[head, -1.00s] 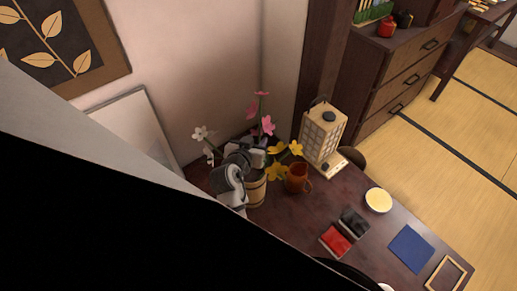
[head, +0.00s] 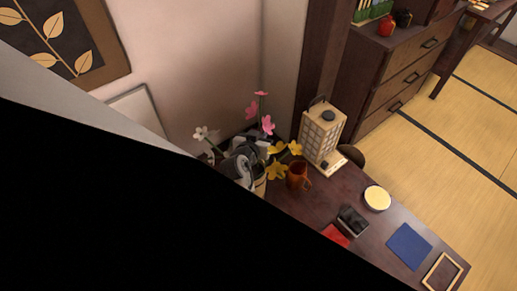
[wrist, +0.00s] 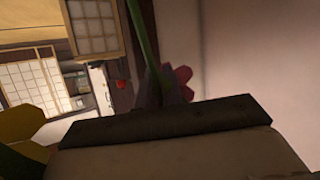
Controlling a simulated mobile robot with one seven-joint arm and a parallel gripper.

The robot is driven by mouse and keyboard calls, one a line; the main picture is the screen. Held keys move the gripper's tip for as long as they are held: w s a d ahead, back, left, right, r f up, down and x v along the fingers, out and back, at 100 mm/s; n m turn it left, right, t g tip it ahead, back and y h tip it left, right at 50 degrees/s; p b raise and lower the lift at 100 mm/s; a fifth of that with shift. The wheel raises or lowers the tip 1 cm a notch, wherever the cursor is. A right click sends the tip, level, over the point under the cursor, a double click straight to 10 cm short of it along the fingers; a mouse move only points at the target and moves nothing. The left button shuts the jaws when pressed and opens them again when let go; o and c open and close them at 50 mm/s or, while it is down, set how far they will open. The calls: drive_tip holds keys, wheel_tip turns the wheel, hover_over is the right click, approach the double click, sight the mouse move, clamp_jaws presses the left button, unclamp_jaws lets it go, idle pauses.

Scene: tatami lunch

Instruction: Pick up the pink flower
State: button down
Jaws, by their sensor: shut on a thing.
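The pink flower (head: 266,124) has several pink blossoms on a green stem and stands upright at the back of the dark table in the head view. My gripper (head: 261,143) is at its stem, just below the blossoms. In the wrist view a green stem (wrist: 143,40) runs down to the dark fingers of my gripper (wrist: 164,92), which is shut on it. Pink petals (wrist: 182,76) show beside the fingers. The wooden pot (head: 260,185) is mostly hidden behind my arm, so the stem's lower end cannot be seen.
The wall is close behind.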

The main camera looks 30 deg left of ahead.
drive_tip(key=w+r+p, duration=0.1)
drive_tip(key=r+p, duration=0.4)
drive_tip(key=r, duration=1.6)
drive_tip(key=w+a+r+p, duration=0.1)
drive_tip(key=r+p, duration=0.5)
drive_tip(key=r, duration=1.5)
drive_tip(key=shift+w+a+r+p, duration=0.2)
drive_tip(key=shift+w+a+p, duration=0.1)
drive_tip(key=shift+w, duration=0.25)
